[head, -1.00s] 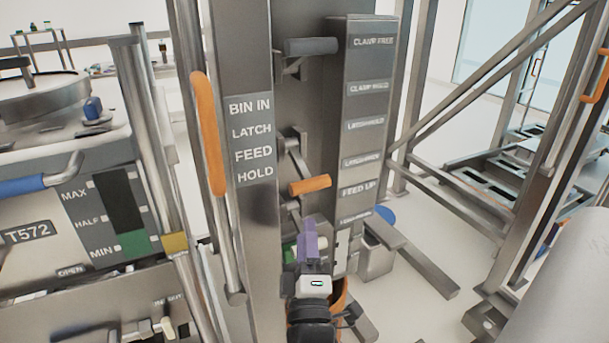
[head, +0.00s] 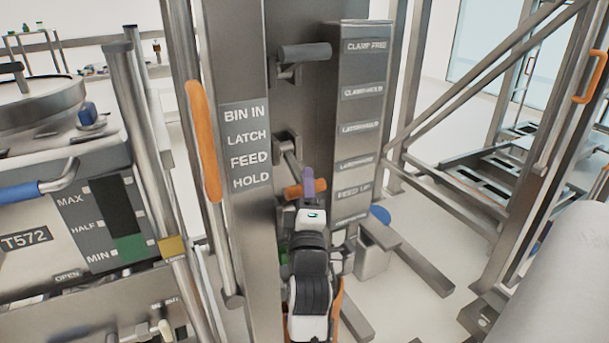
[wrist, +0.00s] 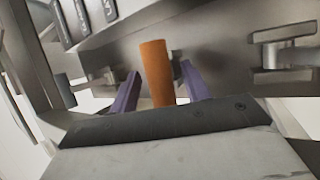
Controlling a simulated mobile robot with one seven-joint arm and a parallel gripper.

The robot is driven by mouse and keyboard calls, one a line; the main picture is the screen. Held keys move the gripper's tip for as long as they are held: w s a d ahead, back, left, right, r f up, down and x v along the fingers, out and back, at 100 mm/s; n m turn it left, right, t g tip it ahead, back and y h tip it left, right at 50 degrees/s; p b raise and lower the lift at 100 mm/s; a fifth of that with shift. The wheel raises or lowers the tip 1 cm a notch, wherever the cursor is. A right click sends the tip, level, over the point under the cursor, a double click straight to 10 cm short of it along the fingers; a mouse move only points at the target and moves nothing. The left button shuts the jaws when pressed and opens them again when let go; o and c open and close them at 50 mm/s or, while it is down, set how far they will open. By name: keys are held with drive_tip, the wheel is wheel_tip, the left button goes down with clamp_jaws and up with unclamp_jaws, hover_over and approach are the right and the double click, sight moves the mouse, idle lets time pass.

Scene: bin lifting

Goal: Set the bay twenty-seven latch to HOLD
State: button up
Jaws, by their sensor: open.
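An orange lever handle (head: 293,191) sticks out of the grey column on a metal arm. In the head view it stands level with the lower plates of the label panel (head: 361,130). Plates there read CLAMP FREE, CLAMP HOLD, LATCH HOLD and FEED UP; one between is blurred. No bay number is readable. My gripper (head: 308,183), with purple fingers, is at the handle and hides part of it. In the wrist view the orange handle (wrist: 154,70) stands between the two open fingers (wrist: 159,92), with a gap visible on each side.
A dark grey lever handle (head: 305,51) juts out higher on the column. A sign (head: 247,145) reads BIN IN LATCH FEED HOLD. A long orange grip (head: 203,140) is left of it. A low metal foot (head: 410,258) lies at right on the floor.

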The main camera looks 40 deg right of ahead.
drive_tip(key=shift+x, duration=0.85)
drive_tip(key=shift+a, duration=0.1)
drive_tip(key=shift+c, duration=0.5)
clamp_jaws()
